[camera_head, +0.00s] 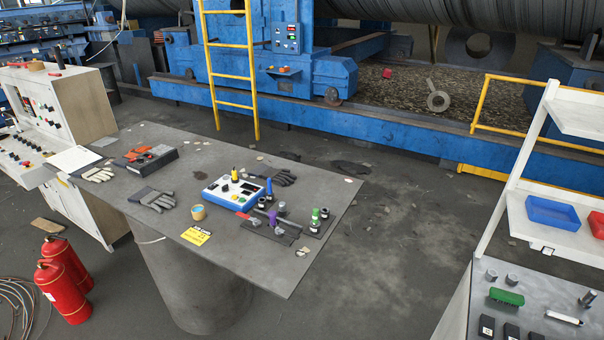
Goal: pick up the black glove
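A dark, black-looking glove (285,177) lies on the grey table (330,215), just right of and behind a blue and white control box (233,191). A second glove (157,199), grey with a dark cuff, lies at the table's left front. A pale glove (98,174) lies at the far left of the table. My gripper is not in view, so its state does not show.
Small bottles (316,215), a tape roll (198,212) and a yellow card (196,235) lie near the control box. Red fire extinguishers (62,290) stand front left. A white shelf rack (515,180) stands right. Floor between table and rack is open.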

